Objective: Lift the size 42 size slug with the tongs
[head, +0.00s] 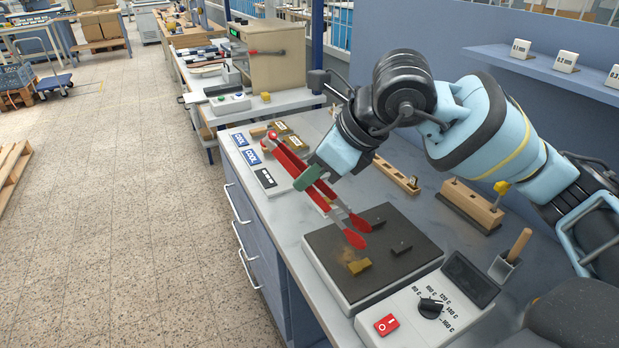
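My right gripper (308,180) is shut on the red tongs (286,161) about midway along them. The tongs slant down to the right, and their red tips (357,232) are spread apart above the dark hot plate (322,240). On the plate are a brass-coloured slug (359,267) near the front and small dark slugs, one (400,247) to the right and one (378,224) just behind the tips. The tips hold nothing that I can see. I cannot read any size number, so I cannot tell which slug is 42. My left gripper is not in view.
A control box with a dial (432,307) and red switch is in front of the plate. Wooden racks (470,204) (395,174) stand behind it, with a wooden-handled tool (519,245) at the right. Labelled tiles (252,157) lie at the bench's left edge.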

